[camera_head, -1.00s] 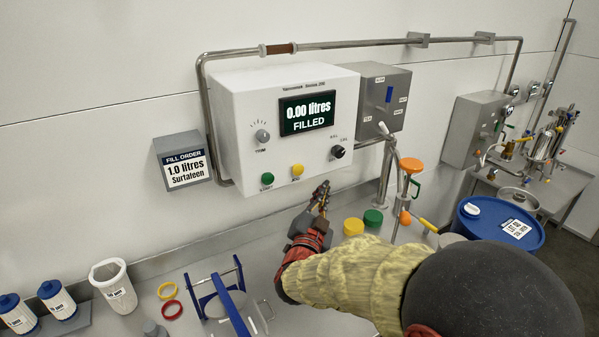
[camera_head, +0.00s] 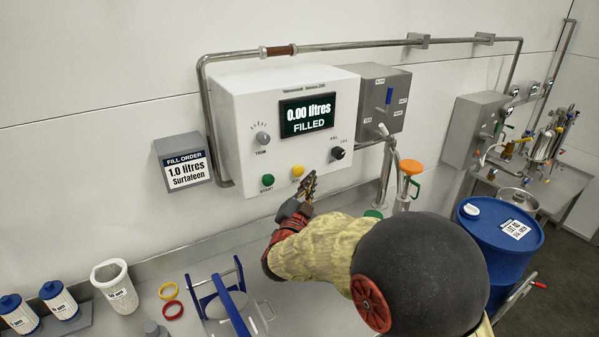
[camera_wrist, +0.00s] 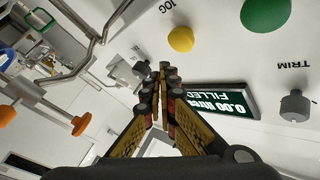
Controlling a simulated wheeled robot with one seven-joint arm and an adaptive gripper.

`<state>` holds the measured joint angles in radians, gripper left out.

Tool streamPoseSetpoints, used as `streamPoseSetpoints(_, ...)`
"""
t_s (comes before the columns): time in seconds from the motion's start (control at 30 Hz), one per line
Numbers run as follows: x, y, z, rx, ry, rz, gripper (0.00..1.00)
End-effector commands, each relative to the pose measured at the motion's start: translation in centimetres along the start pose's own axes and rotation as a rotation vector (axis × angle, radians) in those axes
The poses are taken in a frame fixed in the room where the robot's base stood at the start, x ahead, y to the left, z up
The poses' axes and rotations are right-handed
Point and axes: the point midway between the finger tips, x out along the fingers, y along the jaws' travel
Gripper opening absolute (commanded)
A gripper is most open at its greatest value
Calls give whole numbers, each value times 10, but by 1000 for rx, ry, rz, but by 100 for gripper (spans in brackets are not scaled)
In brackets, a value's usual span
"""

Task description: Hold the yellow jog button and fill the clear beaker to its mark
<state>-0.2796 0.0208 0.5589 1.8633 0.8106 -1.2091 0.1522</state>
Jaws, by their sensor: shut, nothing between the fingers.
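The yellow jog button (camera_head: 298,171) is on the front of the white filler box (camera_head: 230,130), between a green button (camera_head: 267,181) and a black knob (camera_head: 338,152). It shows in the wrist view (camera_wrist: 181,39), just past my fingertips. My gripper (camera_head: 309,182) is shut and empty, just below and right of the button. In the wrist view my gripper (camera_wrist: 164,72) appears apart from it. The display (camera_head: 307,113) reads 0.00 litres filled. A pale translucent beaker (camera_head: 116,290) with a label stands on the bench at left; I cannot see its fill mark clearly.
A fill order sign (camera_head: 184,168) reads 1.0 litres Surtafeen. A blue-framed stand (camera_head: 215,285) and red and yellow rings (camera_head: 170,300) lie on the bench. Two blue-capped containers (camera_head: 58,300) stand far left. A blue drum (camera_head: 500,235) stands right. Pipes run around the box.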

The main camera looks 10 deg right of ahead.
Motion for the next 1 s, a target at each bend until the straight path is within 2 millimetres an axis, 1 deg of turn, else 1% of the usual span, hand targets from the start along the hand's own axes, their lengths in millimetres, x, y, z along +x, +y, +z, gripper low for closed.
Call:
streamPoseSetpoints(0.1, 8, -5, 7, 1, 1, 0, 0)
streamPoseSetpoints(0.3, 14, -10, 11, 1, 1, 0, 0)
streamPoseSetpoints(1.0, 15, -11, 11, 1, 1, 0, 0)
